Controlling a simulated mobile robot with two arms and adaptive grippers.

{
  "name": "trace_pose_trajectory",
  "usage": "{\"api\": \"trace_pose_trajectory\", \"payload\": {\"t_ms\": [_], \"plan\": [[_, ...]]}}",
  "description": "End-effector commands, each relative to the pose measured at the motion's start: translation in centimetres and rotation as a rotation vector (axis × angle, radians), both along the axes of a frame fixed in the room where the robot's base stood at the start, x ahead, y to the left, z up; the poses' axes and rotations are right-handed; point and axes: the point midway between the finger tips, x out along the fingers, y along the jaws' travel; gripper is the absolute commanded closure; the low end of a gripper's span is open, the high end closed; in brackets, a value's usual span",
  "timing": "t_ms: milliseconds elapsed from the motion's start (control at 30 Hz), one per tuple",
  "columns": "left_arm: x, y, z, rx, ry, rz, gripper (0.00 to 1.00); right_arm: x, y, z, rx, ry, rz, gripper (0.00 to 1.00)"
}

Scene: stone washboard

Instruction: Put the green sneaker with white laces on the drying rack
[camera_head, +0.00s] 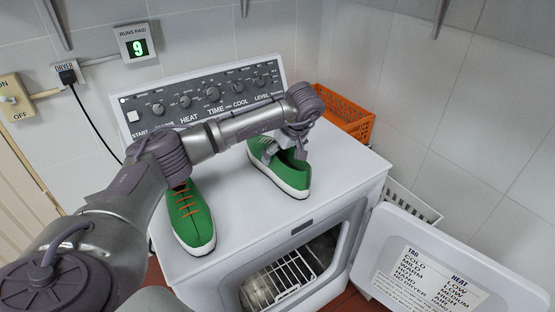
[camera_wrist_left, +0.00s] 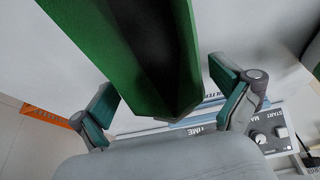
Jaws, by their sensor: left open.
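A green sneaker (camera_head: 298,180) with a white sole stands on the white dryer top, right of its middle. My left gripper (camera_head: 277,150) is open above this sneaker. In the left wrist view the open fingers (camera_wrist_left: 163,88) stand to either side of the green upper (camera_wrist_left: 100,45) and its dark opening, with gaps visible. A second green sneaker (camera_head: 194,222) with orange laces stands at the dryer's front left. A wire rack (camera_head: 280,283) shows inside the open dryer.
The dryer door (camera_head: 445,265) hangs open at the right. The control panel (camera_head: 205,97) rises behind the dryer top. An orange basket (camera_head: 343,113) stands at the back right, and a white basket (camera_head: 408,203) is beside the dryer. The front right of the top is clear.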

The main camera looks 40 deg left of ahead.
Motion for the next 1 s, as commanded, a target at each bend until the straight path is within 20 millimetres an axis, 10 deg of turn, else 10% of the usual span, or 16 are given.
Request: {"api": "trace_pose_trajectory", "payload": {"t_ms": [467,1000], "plan": [[0.3,1.3,-2.9,-0.001,0.0,0.0,0.0,1.0,0.8,1.2,0.011,-0.016,0.001,0.6],[0.3,1.3,-2.9,0.0,0.001,0.0,0.71,1.0,0.6,1.2,0.009,-0.017,0.002,0.6]]}}
